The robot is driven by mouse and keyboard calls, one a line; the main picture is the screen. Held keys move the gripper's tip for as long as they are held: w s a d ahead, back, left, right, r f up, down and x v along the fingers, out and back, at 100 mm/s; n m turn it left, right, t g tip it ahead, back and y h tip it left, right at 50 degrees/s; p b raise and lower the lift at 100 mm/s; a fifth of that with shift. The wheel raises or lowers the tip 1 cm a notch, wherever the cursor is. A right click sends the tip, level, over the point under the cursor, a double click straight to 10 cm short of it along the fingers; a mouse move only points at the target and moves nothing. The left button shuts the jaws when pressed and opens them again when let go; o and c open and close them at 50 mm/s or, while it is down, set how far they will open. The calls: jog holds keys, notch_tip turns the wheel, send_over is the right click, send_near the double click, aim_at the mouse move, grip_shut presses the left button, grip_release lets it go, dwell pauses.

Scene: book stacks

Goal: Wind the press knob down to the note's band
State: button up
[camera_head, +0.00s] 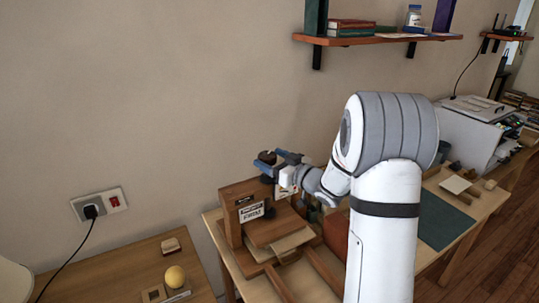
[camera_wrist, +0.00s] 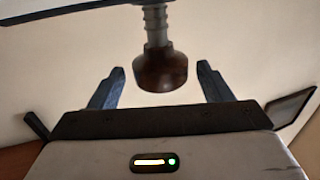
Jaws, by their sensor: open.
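The wooden press (camera_head: 234,228) stands on the table's near left part. The note (camera_head: 252,213), a white label with dark print, is on its front; its band is too small to read. The press knob (camera_wrist: 160,72) is dark brown and round, on a grey threaded screw (camera_wrist: 155,25) in the wrist view. In the head view, the dark knob (camera_head: 267,156) shows among the blue fingers. My gripper (camera_head: 272,161) is open at the top of the press. In the wrist view my gripper (camera_wrist: 160,80) has one finger on each side of the knob, with gaps showing.
A wooden table (camera_head: 232,262) bears the press and, further right, a dark green mat (camera_head: 443,220) with small blocks nearby. A second table at the left holds a yellow ball (camera_head: 175,277). A wall shelf (camera_head: 375,40) hangs above. My arm hides the table's middle.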

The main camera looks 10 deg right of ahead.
jog(key=shift+x, duration=1.15)
jog(key=c, duration=0.9)
jog(key=shift+d, duration=0.15)
jog(key=shift+c, duration=0.2)
